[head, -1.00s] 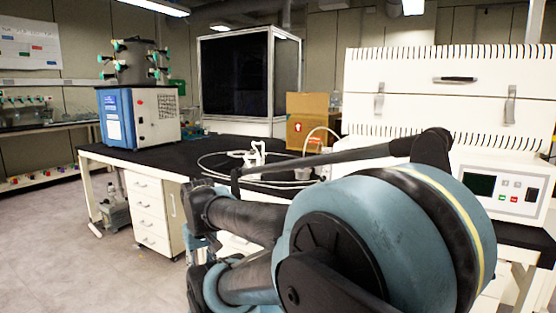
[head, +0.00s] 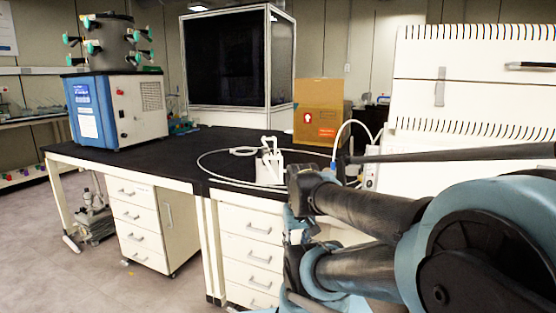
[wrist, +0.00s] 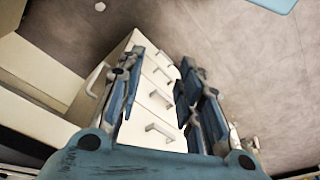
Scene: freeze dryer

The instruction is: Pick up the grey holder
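A small pale grey-white holder-like piece (head: 269,168) stands on the black bench top (head: 205,142) in the head view, near the bench's front edge. It is the likeliest match for the grey holder, but I cannot be sure. My gripper (wrist: 161,75) shows in the wrist view with its two blue fingers apart and nothing between them. It points down at drawer fronts and the floor, away from the piece. The holder does not show in the wrist view. In the head view my arm covers the bench's right front part.
A thin white hose (head: 215,176) loops around the pale piece. A cardboard box (head: 318,112) stands behind it. The blue-and-white freeze dryer (head: 118,108) is at the left, and a large white oven (head: 470,100) at the right. Drawer units (head: 250,250) are under the bench.

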